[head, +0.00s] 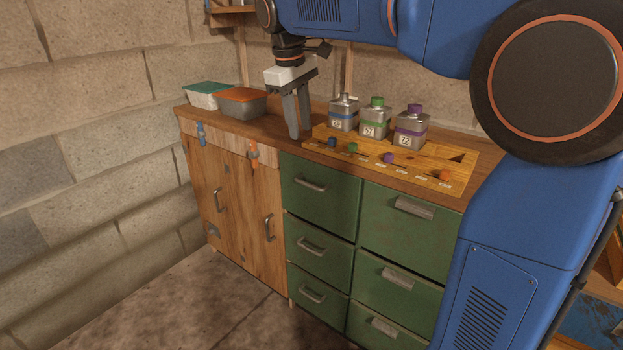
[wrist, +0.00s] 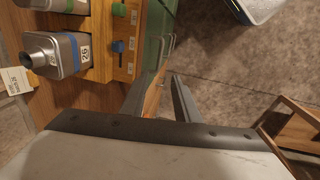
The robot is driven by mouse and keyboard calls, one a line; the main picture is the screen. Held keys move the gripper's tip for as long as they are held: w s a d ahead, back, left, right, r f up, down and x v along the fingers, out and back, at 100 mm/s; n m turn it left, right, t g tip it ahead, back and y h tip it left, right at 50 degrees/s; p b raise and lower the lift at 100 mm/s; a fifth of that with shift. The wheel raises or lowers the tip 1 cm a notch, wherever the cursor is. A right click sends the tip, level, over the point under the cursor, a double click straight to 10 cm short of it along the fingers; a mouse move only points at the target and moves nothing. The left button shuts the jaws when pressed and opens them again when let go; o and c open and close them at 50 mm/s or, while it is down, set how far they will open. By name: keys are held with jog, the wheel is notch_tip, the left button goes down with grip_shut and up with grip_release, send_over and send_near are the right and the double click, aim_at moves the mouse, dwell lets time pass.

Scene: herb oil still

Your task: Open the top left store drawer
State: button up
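The top left store drawer (head: 325,206) is a green front with a grey bar handle (head: 311,185), at the upper left of the green drawer block in the head view. It looks shut. My gripper (head: 299,132) points down above the wooden counter's front part, a little above and behind that drawer's top edge, apart from the handle. In the wrist view my gripper (wrist: 163,77) has its two fingers apart with nothing between them. Green drawer fronts (wrist: 155,38) show edge-on beyond the fingertips there.
Three metal bottles with blue (head: 344,113), green (head: 375,118) and purple (head: 411,128) bands stand right of my gripper, behind a board (head: 420,163) with coloured knobs. Two lidded tubs (head: 240,104) stand left. A wooden cupboard (head: 237,205) adjoins the drawers. The floor in front is clear.

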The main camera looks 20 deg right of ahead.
aim_at(309, 184)
jog(key=d+f, duration=0.1)
jog(key=f, duration=0.4)
jog(key=w+f, duration=0.1)
jog(key=f, duration=0.5)
jog(key=d+f, duration=0.1)
jog(key=f, duration=0.4)
jog(key=shift+w+d+f, duration=0.3)
jog(key=shift+w+f, duration=0.1)
jog(key=shift+c, duration=0.4)
grip_shut()
